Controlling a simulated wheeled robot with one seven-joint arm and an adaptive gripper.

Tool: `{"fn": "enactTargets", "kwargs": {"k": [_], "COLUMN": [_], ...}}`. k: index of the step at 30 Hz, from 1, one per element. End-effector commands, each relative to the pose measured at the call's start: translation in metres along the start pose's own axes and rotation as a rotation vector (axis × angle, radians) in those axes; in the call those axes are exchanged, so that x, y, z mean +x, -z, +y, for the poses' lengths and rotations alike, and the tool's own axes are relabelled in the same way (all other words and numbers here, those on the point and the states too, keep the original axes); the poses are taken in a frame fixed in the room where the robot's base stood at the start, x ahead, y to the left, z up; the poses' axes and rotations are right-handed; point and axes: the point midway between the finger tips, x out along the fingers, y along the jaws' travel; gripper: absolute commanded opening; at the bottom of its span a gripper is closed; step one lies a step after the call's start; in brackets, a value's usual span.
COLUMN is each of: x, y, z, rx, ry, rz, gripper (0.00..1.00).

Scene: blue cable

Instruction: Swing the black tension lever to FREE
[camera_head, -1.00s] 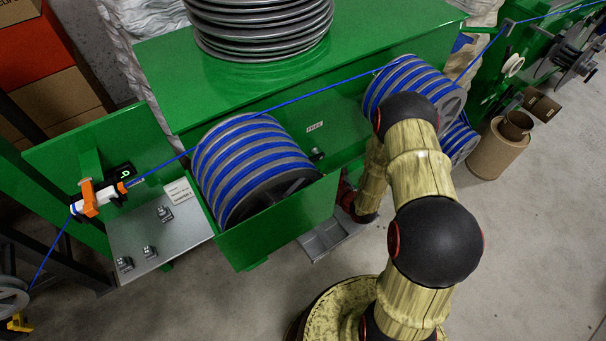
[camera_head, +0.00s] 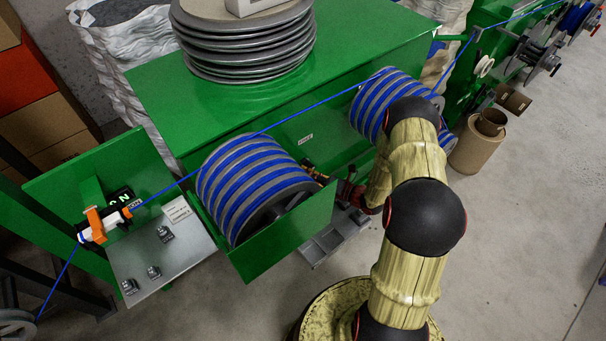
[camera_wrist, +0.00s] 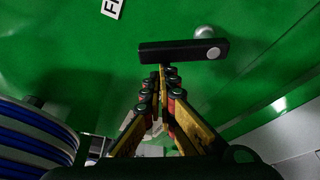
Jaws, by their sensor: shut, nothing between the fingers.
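The black tension lever (camera_wrist: 178,51) is a short bar with a pale round cap at its right end, on the green panel in the wrist view. My gripper (camera_wrist: 162,72) is shut and empty. Its fingertips are right at the lever's lower edge; I cannot tell whether they touch. A white label (camera_wrist: 112,8), cut off by the top edge, shows the start of its word. In the head view the FREE label (camera_head: 306,138) is on the green panel, and my gripper (camera_head: 312,170) is just below it, partly hidden by the drum's green guard. The lever cannot be made out there.
A blue-and-grey cable drum (camera_head: 252,190) stands left of my gripper, behind a green guard plate (camera_head: 290,235). A second drum (camera_head: 372,100) is on the right, partly behind my arm. A silver knob (camera_wrist: 205,32) is behind the lever.

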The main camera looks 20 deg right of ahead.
Motion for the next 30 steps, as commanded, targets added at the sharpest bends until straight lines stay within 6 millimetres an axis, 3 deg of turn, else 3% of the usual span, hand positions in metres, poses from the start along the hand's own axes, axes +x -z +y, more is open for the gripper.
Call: {"fn": "enactTargets", "kwargs": {"k": [15, 30], "x": [-0.009, -0.012], "y": [-0.026, -0.034], "z": [0.007, 0.006], "rx": [0.392, 0.391], "ry": [-0.136, -0.136], "rz": [0.000, 0.000], "gripper": [0.00, 0.00]}}
